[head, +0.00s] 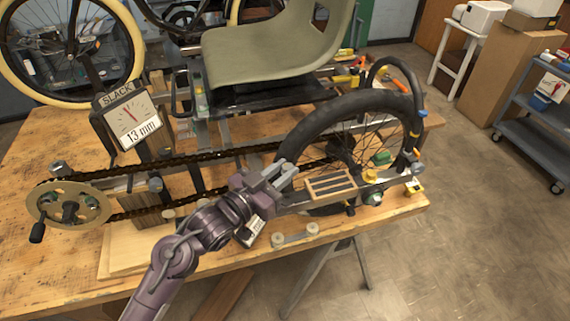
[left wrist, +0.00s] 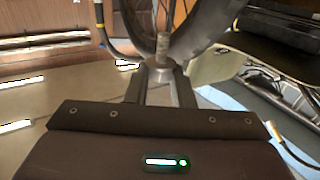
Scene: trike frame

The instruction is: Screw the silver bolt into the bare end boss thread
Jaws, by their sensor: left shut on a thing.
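My left gripper (head: 281,173) reaches in from the lower left of the head view to the bench, just in front of the black wheel. In the left wrist view its two fingers (left wrist: 161,92) are shut on the silver bolt (left wrist: 162,46). The bolt's head sits between the fingertips and its threaded shank points away from the gripper, close to the dark tyre. In the head view I cannot make out the bolt at the fingertips. I cannot pick out the bare end boss for certain, and no contact between bolt and thread is visible. My right gripper is in neither view.
The black-tyred wheel (head: 290,138) and a slotted wooden block (head: 331,187) are close to the gripper. A chain (head: 205,155) runs left to the chainring (head: 69,203). A slack gauge (head: 129,117) reads 13 mm. The wooden bench's (head: 50,270) front left is clear.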

